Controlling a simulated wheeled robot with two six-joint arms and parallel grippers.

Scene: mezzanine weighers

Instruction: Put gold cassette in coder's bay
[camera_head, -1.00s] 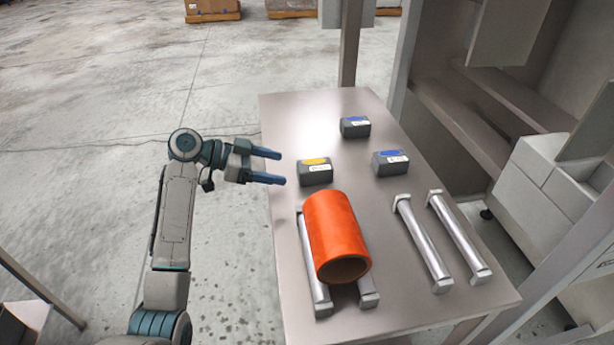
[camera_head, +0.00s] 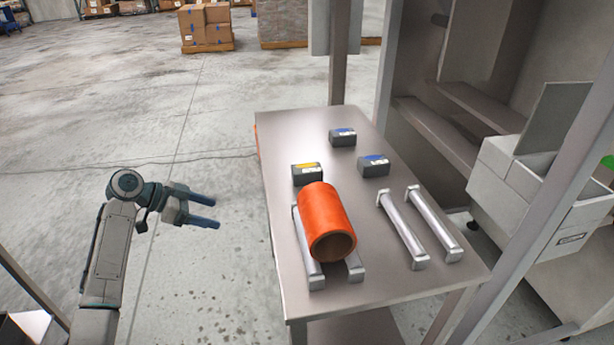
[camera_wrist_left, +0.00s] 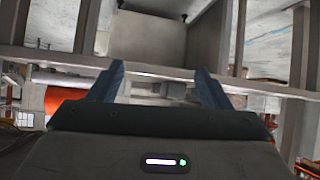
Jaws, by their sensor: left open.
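A dark grey cassette with a gold-yellow label (camera_head: 307,174) sits on the metal table (camera_head: 290,125), just behind the orange cylinder. Two similar cassettes with blue labels stand farther back, one at the back (camera_head: 342,137) and one to the right (camera_head: 373,166). My left gripper (camera_head: 216,211) is open and empty, left of the table and apart from the gold cassette. Its two fingers also show in the left wrist view (camera_wrist_left: 160,84) with nothing between them. I cannot identify the coder's bay for sure. My right gripper is not seen.
An orange cylinder (camera_head: 325,222) lies on two metal bars at the table's front. Two more bars (camera_head: 403,231) lie to its right. A grey cabinet with shelves (camera_head: 440,125) and a box unit (camera_head: 520,185) stand at right. Open floor is on the left.

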